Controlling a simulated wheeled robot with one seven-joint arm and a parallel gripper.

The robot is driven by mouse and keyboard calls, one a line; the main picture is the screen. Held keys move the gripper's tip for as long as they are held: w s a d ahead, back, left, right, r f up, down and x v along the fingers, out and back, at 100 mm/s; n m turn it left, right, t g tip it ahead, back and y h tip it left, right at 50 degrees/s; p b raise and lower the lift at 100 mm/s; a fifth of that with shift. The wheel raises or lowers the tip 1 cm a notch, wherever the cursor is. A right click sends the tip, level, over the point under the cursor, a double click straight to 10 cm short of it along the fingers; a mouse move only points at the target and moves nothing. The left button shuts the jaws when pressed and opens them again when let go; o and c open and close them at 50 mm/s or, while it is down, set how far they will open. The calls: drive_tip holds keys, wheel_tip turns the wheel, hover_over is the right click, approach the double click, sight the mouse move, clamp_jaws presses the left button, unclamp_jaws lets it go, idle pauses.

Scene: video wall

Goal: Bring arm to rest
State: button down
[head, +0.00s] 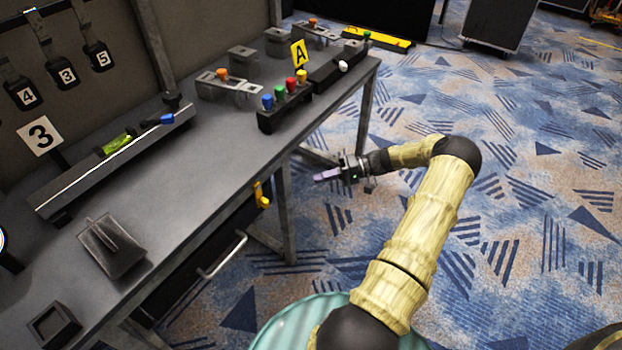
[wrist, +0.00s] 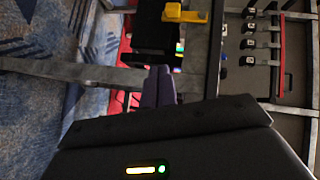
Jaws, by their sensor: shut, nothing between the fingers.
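My arm, in tan and black sections, reaches out over the carpet in the head view. My gripper (head: 326,175) is at its end, to the right of the workbench (head: 190,165) and beside its front legs, apart from the bench. In the wrist view my gripper's purple fingers (wrist: 159,84) are together and hold nothing. They point towards the bench frame and a dark box with a yellow part (wrist: 185,14).
The bench carries a rail with a green level (head: 117,144), a block of coloured knobs (head: 285,104) and a yellow "A" sign (head: 299,53). A drawer handle (head: 222,257) and yellow latch (head: 261,196) face the aisle. Patterned carpet lies open on the right.

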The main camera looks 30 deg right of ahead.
drive_tip(key=shift+s+d, duration=0.1)
drive_tip(key=shift+d, duration=0.05)
idle(0.4)
drive_tip(key=s+a+r+n+g+h, duration=0.15)
drive_tip(key=a+g+h, duration=0.25)
drive_tip(key=a, duration=0.4)
drive_tip(key=s+a+r+g+h, duration=0.2)
drive_tip(key=a+r+g+h, duration=0.15)
drive_tip(key=a, duration=0.45)
drive_tip(key=s+a+r+t+h, duration=0.4)
drive_tip(key=s+a+r+h, duration=0.3)
drive_tip(key=s+a+r, duration=0.35)
drive_tip(key=w+d+p+v, duration=0.1)
drive_tip(key=w+p+v, duration=0.1)
drive_tip(key=p+v, duration=1)
drive_tip(key=w+r+p+v, duration=0.1)
drive_tip(key=w+p+v, duration=0.1)
drive_tip(key=p+v, duration=1.1)
drive_tip(key=shift+d+r+p, duration=0.25)
drive_tip(key=shift+d+p, duration=0.1)
drive_tip(key=shift+p, duration=0.1)
